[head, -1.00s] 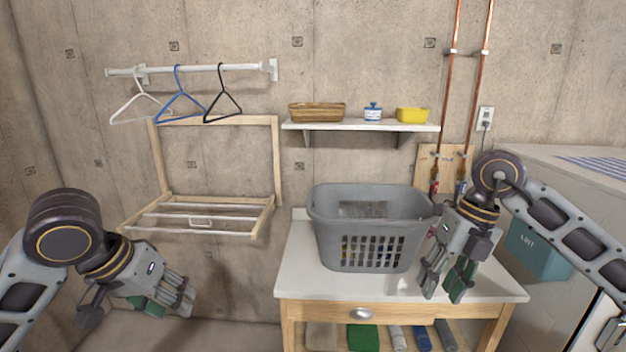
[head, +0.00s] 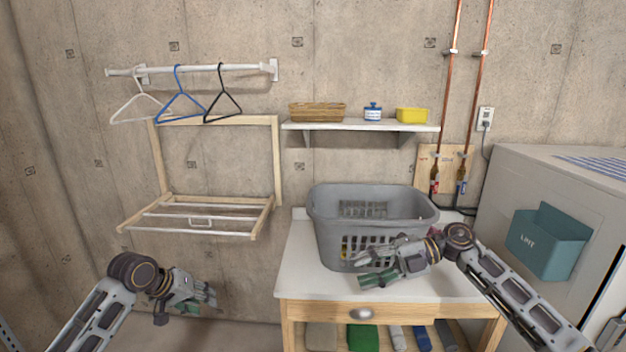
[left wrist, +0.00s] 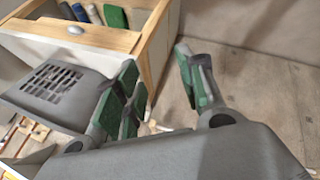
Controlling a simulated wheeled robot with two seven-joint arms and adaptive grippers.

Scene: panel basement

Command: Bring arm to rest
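My left gripper (head: 208,302) hangs low at the left of the head view, in free air left of the white-topped table (head: 300,265). In the left wrist view its two green-padded fingers (left wrist: 155,85) stand apart with nothing between them. My right gripper (head: 361,270) points left in front of the grey laundry basket (head: 325,222). Its grey and green-padded fingers are apart, and I see nothing held. It hides part of the basket's lower front; I cannot tell whether it touches the basket. Both forearms come in from the bottom corners.
A wooden drying rack (head: 160,231) juts from the wall above my left gripper. A shelf (head: 345,127) with small containers hangs above the basket. A grey cabinet (head: 500,195) with a teal bin (head: 545,242) stands at right. Rolled towels (head: 363,337) lie under the table.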

